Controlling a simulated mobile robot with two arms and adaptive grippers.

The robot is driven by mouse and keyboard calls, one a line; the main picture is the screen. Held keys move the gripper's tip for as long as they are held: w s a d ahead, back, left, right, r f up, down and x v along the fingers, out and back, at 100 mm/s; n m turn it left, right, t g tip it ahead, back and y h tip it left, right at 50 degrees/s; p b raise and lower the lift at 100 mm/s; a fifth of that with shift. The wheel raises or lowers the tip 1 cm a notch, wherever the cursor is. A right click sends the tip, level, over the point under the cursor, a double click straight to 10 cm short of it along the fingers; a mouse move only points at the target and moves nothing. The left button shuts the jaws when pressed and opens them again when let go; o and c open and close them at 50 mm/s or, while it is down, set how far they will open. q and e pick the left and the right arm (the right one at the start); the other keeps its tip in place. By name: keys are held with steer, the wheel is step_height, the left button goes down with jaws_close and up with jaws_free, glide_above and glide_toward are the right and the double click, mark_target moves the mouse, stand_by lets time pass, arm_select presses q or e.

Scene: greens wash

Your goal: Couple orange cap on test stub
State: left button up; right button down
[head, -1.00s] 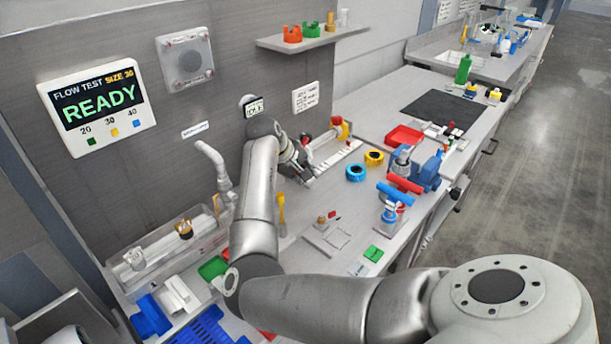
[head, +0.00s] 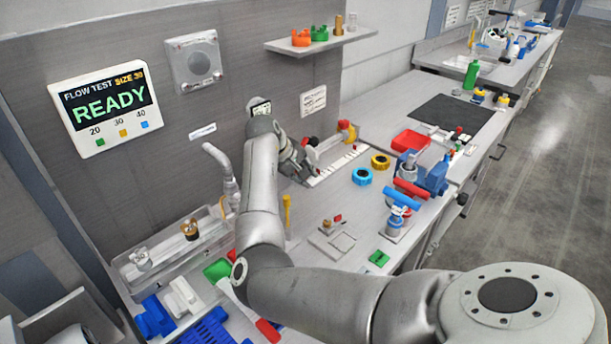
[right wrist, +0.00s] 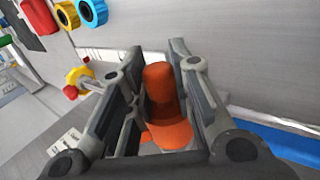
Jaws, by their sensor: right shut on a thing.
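My right gripper (right wrist: 155,72) is shut on the orange cap (right wrist: 160,88). In the right wrist view the cap is a rounded orange cylinder with a wider lower part, between the two fingers. In the head view my right gripper (head: 297,163) is low by the back wall, left of the white rack; the cap is hidden there by the arm. The trough (head: 125,265) at the left holds a brass fitting (head: 190,231) and a silver fitting (head: 141,260); I cannot tell which thing is the test stub. My left gripper is out of view.
A white rack (head: 335,165) with red and yellow parts stands right of the gripper. A grey curved spout (head: 220,165) rises beside the arm. The display (head: 103,105) reads READY, size 30.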

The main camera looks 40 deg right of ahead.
steer(key=shift+w+r, duration=0.15)
steer(key=shift+w, duration=0.45)
steer(key=c, duration=1.2)
jaws_free()
steer(key=shift+w, duration=0.1)
steer(key=shift+a, duration=0.15)
steer(key=shift+a+r, duration=0.1)
steer(key=shift+a, duration=0.05)
steer(key=v, duration=1.1)
steer(key=shift+r, duration=0.25)
